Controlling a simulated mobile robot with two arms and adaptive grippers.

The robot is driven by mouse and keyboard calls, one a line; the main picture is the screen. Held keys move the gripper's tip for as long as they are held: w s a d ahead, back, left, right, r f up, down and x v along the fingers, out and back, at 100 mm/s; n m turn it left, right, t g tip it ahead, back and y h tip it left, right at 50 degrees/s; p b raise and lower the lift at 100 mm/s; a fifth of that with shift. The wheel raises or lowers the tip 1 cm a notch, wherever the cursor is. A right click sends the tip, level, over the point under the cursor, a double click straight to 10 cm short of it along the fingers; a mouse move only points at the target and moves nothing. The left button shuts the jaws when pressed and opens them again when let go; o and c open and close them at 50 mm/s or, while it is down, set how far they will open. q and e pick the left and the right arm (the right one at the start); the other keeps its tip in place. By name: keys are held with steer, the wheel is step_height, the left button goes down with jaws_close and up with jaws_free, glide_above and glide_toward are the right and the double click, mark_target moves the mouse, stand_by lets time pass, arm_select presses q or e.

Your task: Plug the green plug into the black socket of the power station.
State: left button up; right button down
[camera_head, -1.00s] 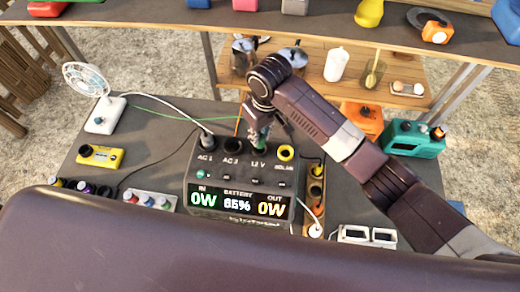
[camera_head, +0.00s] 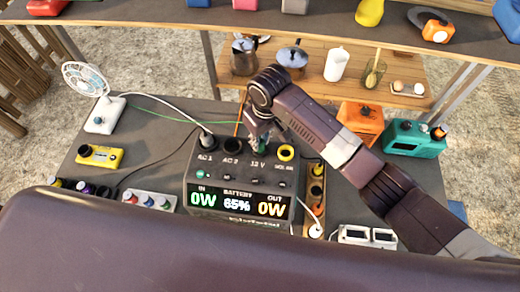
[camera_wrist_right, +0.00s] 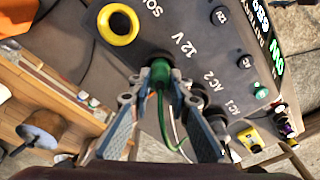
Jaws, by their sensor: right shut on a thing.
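The power station (camera_head: 240,183) stands on the dark table, with its sockets on top and its display facing me. My right gripper (camera_head: 258,143) is over the 12 V socket. In the right wrist view its fingers are shut on the green plug (camera_wrist_right: 161,72), with the green cord hanging back between them. The plug's front end is at the black socket (camera_wrist_right: 150,57) labelled 12 V and covers most of it. The plug looks lined up with it; how deep it sits is hidden. My left gripper is not in view.
The yellow SOLAR socket (camera_head: 285,153) is close beside the gripper. A power strip (camera_head: 314,190) stands right of the station. A fan (camera_head: 100,115), a yellow device (camera_head: 100,155) and a teal box (camera_head: 413,138) stand around.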

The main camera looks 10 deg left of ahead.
steer(key=c, duration=1.7)
jaws_free()
steer(key=r, duration=0.8)
steer(key=s+d+r, duration=0.1)
steer(key=r, duration=0.3)
steer(key=shift+f, duration=0.15)
